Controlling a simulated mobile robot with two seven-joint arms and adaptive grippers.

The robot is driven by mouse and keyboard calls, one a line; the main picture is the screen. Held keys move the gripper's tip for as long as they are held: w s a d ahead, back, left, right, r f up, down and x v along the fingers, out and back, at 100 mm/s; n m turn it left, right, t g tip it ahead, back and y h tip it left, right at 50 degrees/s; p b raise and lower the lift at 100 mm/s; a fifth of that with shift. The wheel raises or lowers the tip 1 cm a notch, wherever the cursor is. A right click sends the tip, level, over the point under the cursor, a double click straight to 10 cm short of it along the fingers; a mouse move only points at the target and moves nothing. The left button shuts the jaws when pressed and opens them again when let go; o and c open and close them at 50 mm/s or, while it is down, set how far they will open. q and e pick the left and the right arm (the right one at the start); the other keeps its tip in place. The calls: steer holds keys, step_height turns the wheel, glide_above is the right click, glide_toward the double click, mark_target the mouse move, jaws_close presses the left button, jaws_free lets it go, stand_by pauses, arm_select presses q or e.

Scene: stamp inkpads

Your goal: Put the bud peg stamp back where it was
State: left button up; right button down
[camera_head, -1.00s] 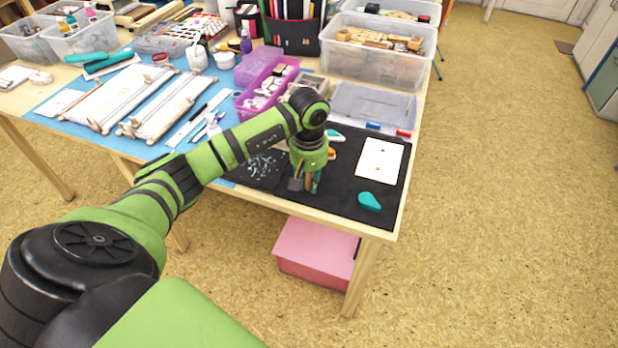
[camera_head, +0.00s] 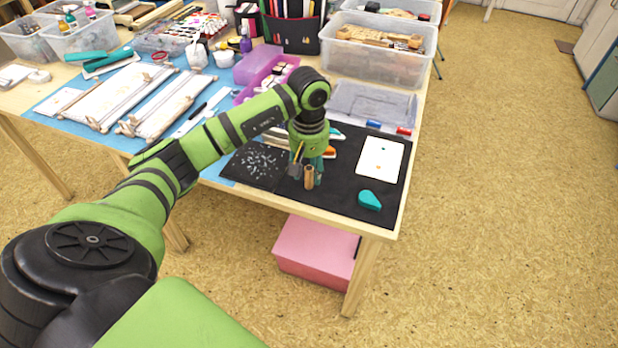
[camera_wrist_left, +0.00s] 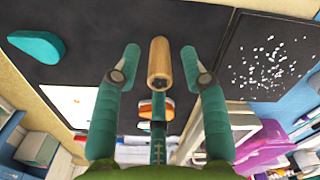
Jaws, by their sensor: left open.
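A wooden peg (camera_head: 309,178), seemingly the bud peg stamp, stands on the black mat (camera_head: 340,199) near the table's front edge. My left gripper (camera_head: 307,170) is open just behind and above the peg in the head view. In the left wrist view the peg (camera_wrist_left: 159,62) shows between the two spread fingers of the gripper (camera_wrist_left: 160,58), with a visible gap on each side. An orange inkpad (camera_head: 330,152) and a white card with small marks (camera_head: 380,159) lie on the mat. My right gripper is not in view.
A teal inkpad (camera_head: 369,200) lies at the mat's front right. A speckled black sheet (camera_head: 257,164) lies left of the peg. A clear tray (camera_head: 372,104) stands behind the mat.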

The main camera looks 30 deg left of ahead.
mark_target(309, 168)
arm_select(q)
step_height(309, 168, up, 8)
steer(key=shift+r+b, duration=0.25)
steer(key=shift+b, duration=0.2)
